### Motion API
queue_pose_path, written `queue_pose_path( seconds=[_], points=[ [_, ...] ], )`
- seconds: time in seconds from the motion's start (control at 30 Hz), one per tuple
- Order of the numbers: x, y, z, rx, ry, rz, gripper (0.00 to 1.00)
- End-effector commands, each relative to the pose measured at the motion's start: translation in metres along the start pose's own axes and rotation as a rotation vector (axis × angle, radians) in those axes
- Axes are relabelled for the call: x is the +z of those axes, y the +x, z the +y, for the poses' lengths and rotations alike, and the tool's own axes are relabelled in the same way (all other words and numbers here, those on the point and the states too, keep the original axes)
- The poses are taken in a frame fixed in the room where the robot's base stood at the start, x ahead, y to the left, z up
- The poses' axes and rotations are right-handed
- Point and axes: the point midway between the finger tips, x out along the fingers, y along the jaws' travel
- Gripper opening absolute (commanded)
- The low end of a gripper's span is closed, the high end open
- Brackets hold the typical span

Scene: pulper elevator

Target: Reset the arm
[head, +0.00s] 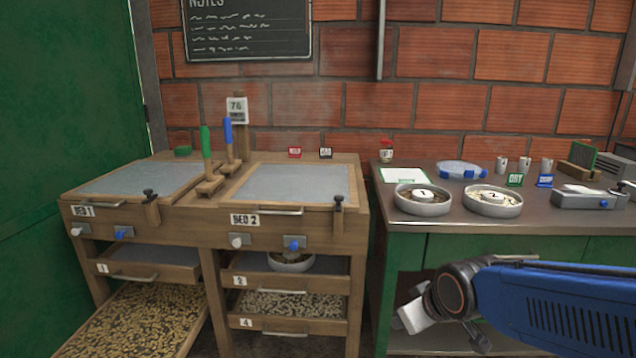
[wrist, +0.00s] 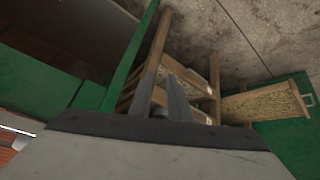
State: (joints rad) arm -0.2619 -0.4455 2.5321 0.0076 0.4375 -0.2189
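My arm shows at the lower right of the head view, with its blue link lying in front of the green bench.
A wooden stand with two grey-topped beds (head: 297,183) stands at left. A lower drawer (head: 130,322) of tan beans is pulled out. The bench (head: 545,214) at right carries bowls 1 (head: 423,200) and 2 (head: 493,202), small cups and a scale (head: 590,197). A green wall (head: 65,110) bounds the left.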

Motion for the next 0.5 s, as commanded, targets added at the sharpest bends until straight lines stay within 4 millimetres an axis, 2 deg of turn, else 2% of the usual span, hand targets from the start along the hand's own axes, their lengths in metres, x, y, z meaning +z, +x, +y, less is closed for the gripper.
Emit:
queue_pose_path(
  seconds=[0.03, 0.2, 0.4, 0.5],
  points=[
    [0.010, -0.014, 0.009, 0.014, 0.040, -0.013, 0.17],
    [0.050, -0.054, 0.025, 0.048, 0.176, -0.085, 0.17],
    [0.097, -0.098, 0.033, 0.086, 0.328, -0.159, 0.17],
    [0.115, -0.113, 0.032, 0.099, 0.383, -0.188, 0.17]
  ],
)
